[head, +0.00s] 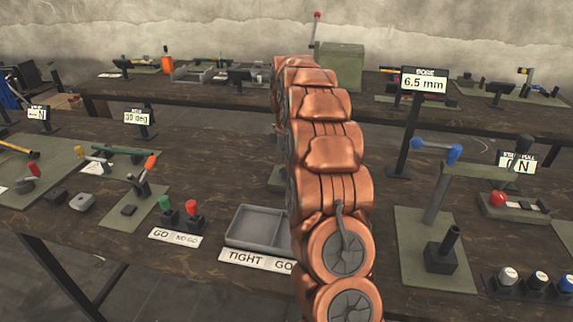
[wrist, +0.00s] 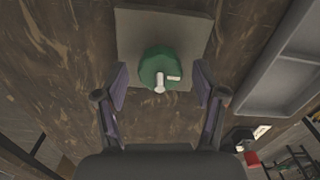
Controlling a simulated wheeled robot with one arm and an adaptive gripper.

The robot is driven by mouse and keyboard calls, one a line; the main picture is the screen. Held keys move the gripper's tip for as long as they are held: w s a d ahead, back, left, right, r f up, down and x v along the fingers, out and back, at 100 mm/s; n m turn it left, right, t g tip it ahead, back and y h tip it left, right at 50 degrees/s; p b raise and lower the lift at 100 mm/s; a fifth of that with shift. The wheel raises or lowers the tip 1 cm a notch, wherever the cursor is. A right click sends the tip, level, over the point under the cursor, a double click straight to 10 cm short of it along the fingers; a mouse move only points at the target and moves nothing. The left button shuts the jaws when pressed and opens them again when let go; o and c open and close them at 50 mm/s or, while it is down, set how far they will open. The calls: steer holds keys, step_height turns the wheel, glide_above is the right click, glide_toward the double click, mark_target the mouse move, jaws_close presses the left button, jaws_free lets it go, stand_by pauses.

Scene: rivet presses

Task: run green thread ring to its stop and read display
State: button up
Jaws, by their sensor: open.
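The green thread ring (wrist: 157,68) shows in the wrist view, with a pale peg-like part (wrist: 159,88) at its front and a short white mark on its right side. It stands on a grey square plate (wrist: 132,24) on the dark wooden bench. My gripper (wrist: 160,84) is open, with one finger on each side of the ring and a gap to it on both sides. In the head view my copper-coloured arm hides the ring and the gripper. A display headed BORE (head: 424,80) reads 6.5 mm in the head view.
A grey two-part tray (head: 258,228) with a TIGHT/GO label lies left of my arm; it also shows in the wrist view (wrist: 272,88). Green and red GO/NO-GO plugs (head: 191,210) stand farther left. A press with a blue-ended handle (head: 453,154) stands at right.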

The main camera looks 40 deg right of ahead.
steer(key=shift+c, duration=0.3)
steer(key=c, duration=1.1)
steer(key=m+b, duration=0.2)
steer(key=m, duration=0.3)
steer(key=shift+f+m, duration=0.15)
steer(key=shift+m, duration=0.15)
steer(key=m+b, duration=0.1)
steer(key=m, duration=0.4)
steer(key=shift+b, duration=0.35)
steer(key=m+b, duration=0.1)
steer(key=m, duration=0.4)
steer(key=shift+m+b, duration=0.3)
steer(key=shift+m, duration=0.1)
steer(key=m+b, duration=0.1)
steer(key=m, duration=0.4)
steer(key=shift+m, duration=0.3)
